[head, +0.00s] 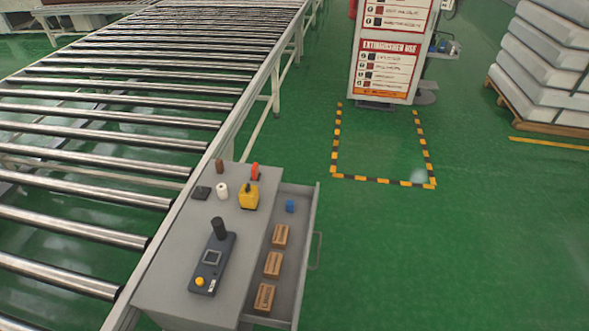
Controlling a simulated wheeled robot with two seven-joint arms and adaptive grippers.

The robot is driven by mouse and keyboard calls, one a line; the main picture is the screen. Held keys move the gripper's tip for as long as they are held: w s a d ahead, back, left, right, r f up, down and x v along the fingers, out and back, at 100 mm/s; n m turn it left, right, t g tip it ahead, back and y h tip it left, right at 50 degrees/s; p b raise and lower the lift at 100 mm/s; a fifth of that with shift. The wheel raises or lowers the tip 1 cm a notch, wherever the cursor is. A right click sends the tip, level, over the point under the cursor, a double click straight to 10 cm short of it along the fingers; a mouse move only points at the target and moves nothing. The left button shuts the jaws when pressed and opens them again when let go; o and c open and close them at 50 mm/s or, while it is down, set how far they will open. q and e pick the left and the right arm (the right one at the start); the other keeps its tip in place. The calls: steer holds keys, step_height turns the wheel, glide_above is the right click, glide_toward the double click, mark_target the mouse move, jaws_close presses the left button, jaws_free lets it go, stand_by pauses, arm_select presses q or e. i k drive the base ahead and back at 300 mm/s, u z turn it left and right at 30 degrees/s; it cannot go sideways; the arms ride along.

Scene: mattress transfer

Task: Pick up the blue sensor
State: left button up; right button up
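A small blue block, which looks like the blue sensor (290,206), lies inside the open drawer (292,190) of a grey cabinet. It sits near the drawer's far end, apart from the brown boxes in the same drawer. Neither of my grippers shows in the head view.
Several brown boxes (273,264) line the drawer. The cabinet top (178,262) holds a dark handheld device (211,264), a yellow item (249,197), a white roll (222,191) and a red-handled tool (255,172). A roller conveyor (90,140) runs along the left.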

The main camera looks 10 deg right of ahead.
mark_target(290, 204)
steer(key=u, duration=1.35)
steer(key=k, duration=0.55)
steer(key=z, duration=1.45)
